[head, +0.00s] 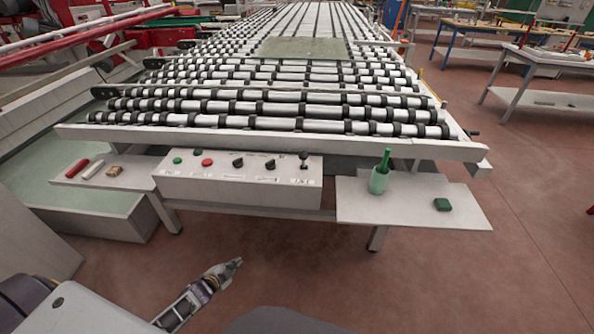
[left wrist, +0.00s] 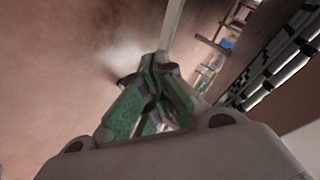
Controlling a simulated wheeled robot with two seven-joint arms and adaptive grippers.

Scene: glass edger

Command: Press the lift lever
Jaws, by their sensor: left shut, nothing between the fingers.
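The lift lever (head: 303,159) is a small dark upright stick at the right end of the white control box (head: 238,181) on the front of the roller table. My left gripper (head: 236,263) is low in front of the box, over the floor, apart from the box and lever. Its fingers are together and empty. The left wrist view shows the green-padded fingers (left wrist: 150,98) close up; the lever cannot be made out there. My right gripper is not in view.
The box also carries a green button (head: 177,160), a red button (head: 207,162) and dark knobs (head: 238,163). A left shelf holds a red stick (head: 77,168). Floor before the box is clear.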

